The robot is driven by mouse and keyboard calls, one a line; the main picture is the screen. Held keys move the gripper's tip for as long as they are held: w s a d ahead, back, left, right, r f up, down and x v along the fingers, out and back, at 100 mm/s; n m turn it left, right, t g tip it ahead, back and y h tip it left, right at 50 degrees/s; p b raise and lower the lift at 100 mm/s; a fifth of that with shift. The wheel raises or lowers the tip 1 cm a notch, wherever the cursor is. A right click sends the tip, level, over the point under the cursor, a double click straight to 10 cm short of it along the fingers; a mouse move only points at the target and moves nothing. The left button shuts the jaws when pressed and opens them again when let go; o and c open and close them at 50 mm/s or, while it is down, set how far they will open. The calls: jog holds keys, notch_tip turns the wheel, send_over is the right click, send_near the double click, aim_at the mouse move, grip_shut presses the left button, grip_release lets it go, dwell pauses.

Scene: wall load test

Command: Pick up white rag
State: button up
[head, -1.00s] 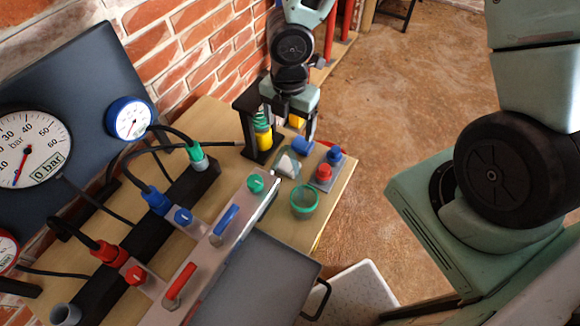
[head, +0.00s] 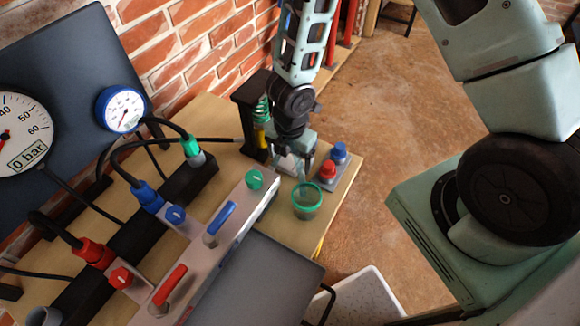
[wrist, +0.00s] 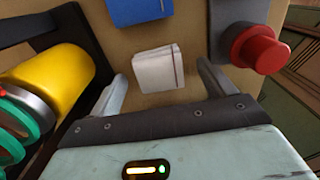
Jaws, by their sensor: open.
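The white rag (wrist: 158,70) is a small folded piece lying on the wooden table. In the wrist view it sits between and slightly beyond the two fingertips, apart from both. My gripper (wrist: 162,77) is open and empty, with one finger on each side of the rag. In the head view my gripper (head: 296,168) points down over the table's far end, and it largely hides the rag there.
A blue folded cloth (wrist: 140,10) lies just beyond the rag. A red button (wrist: 262,48) on a grey block stands close to the right finger. A yellow cylinder (wrist: 60,80) with a green spring is at left. A green-rimmed cup (head: 306,201) stands near my gripper.

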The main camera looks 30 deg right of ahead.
aim_at(290, 161)
jog(key=shift+f, duration=0.2)
jog(key=c, duration=1.1)
jog(key=shift+r, duration=0.15)
jog(key=shift+c, duration=0.2)
notch_tip(290, 161, up, 10)
jog(key=p, duration=0.4)
